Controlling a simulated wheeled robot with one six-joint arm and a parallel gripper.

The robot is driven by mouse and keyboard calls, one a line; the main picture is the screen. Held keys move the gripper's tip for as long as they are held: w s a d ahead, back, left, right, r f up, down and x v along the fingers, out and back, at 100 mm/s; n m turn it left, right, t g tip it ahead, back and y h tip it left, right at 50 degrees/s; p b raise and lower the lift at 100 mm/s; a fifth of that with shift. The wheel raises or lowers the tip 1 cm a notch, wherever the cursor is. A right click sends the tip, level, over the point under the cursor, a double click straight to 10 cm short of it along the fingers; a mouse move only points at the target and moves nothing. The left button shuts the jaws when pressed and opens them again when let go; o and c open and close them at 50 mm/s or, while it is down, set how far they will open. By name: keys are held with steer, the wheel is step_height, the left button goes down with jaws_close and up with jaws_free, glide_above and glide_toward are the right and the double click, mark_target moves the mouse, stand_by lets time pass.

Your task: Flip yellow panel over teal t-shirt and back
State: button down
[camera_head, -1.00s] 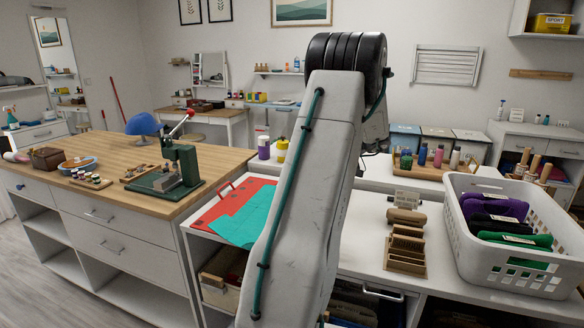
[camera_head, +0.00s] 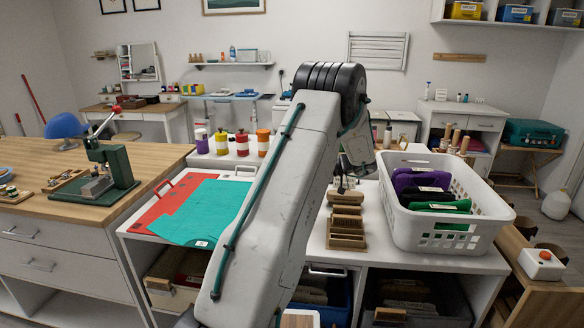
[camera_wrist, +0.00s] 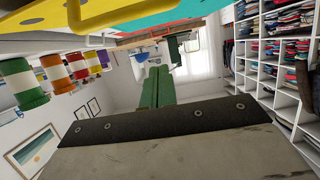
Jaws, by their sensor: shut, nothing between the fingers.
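The teal t-shirt (camera_head: 210,212) lies flat on the red panel (camera_head: 168,200) of a folding board on the white counter, left of my arm. In the wrist view, which is turned over, the yellow panel (camera_wrist: 62,16) crosses the upper left corner, with the teal t-shirt (camera_wrist: 185,27) at the top edge. In the head view my arm hides the yellow panel and the right part of the shirt. My gripper (camera_wrist: 158,70) shows as two green fingers shut together with nothing between them, apart from the panel. In the head view the fingers are hidden.
A white basket (camera_head: 398,226) of folded dark clothes and a wooden rack (camera_head: 346,228) stand right of my arm. Several coloured bottles (camera_head: 242,143) stand behind the board. A green press (camera_head: 112,170) sits on the wooden table at left.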

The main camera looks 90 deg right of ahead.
steer(key=shift+s+f, duration=0.55)
steer(key=shift+f, duration=0.15)
steer(key=shift+s+f, duration=0.5)
steer(key=shift+f, duration=0.2)
step_height(320, 180, up, 3)
steer(key=shift+r, duration=0.15)
steer(key=s+a+r, duration=0.1)
steer(key=s+a, duration=0.2)
steer(key=a, duration=1.2)
steer(key=shift+a+r, duration=0.35)
steer(key=shift+a, duration=0.05)
steer(key=shift+s, duration=0.1)
